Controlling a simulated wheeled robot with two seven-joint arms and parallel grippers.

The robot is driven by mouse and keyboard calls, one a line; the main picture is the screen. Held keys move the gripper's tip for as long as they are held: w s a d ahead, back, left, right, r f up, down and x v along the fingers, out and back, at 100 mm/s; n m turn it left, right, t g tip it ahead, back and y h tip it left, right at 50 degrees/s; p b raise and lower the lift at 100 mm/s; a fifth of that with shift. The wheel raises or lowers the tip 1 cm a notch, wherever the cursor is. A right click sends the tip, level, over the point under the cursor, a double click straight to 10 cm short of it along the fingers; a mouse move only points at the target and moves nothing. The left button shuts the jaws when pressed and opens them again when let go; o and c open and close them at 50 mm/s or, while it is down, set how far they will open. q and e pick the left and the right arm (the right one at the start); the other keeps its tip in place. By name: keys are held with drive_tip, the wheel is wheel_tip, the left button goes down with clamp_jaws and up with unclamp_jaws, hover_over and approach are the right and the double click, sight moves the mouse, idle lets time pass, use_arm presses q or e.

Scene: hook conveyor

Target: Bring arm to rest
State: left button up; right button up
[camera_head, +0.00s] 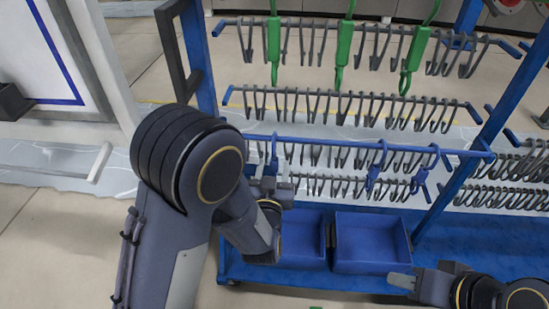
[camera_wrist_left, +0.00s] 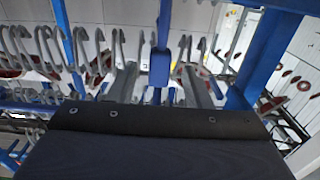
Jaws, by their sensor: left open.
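My left arm reaches in from the left, and its gripper (camera_head: 272,174) is at the blue rail of the rack, partly hidden by my forearm. In the left wrist view, the left gripper's two grey fingers (camera_wrist_left: 160,84) stand apart. A blue hook (camera_wrist_left: 160,64) shows between them; I cannot tell if they touch it. In the head view more blue hooks (camera_head: 374,168) hang on the blue rail (camera_head: 340,144) to the right. My right gripper (camera_head: 402,281) is low at the right, in front of the blue bins; its jaw opening cannot be made out.
The blue rack carries rows of grey hooks (camera_head: 350,104). Several green hooks (camera_head: 344,45) hang from above. Two blue bins (camera_head: 370,268) sit at the rack's base. A white panel (camera_head: 45,50) stands at the left, with bare floor (camera_head: 50,230) below it.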

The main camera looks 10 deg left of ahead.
use_arm(q)
drive_tip(key=s, duration=0.3)
drive_tip(key=shift+s, duration=0.2)
drive_tip(key=shift+w+a+n+g, duration=0.2)
drive_tip(key=shift+a+n+g, duration=0.1)
drive_tip(key=shift+a+g, duration=0.1)
drive_tip(key=s+a+r+g+h, duration=0.2)
drive_tip(key=s+a+g, duration=0.45)
drive_tip(key=s, duration=0.55)
drive_tip(key=s+a+r+g+h, duration=0.2)
drive_tip(key=s+a+g, duration=0.4)
drive_tip(key=s, duration=0.6)
wheel_tip(320, 180, up, 32)
drive_tip(key=a+n+p, duration=0.1)
drive_tip(key=p, duration=3.1)
drive_tip(key=shift+f+t, duration=0.15)
drive_tip(key=shift+t, duration=0.3)
